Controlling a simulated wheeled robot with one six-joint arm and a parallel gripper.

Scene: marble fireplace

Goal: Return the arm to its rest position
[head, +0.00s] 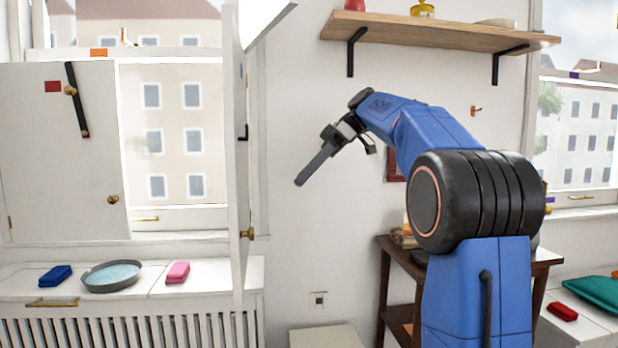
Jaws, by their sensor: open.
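My blue and black arm stands at the right of the middle in the head view. It is raised and bent over to the left. My gripper (335,163) hangs at its end in front of the bare wall, pointing down and left. One long dark finger shows clearly and a shorter dark part shows to its right. The gripper is open, with nothing seen between its fingers. It is clear of the shelf above and of the white door to its left.
A wooden shelf (440,34) is on the wall above my arm. An open white door (233,150) stands edge-on at the left. A dark wooden table (385,262) is behind my arm. A grey dish (88,286) sits on the left sill between a blue block (55,275) and a pink block (178,272).

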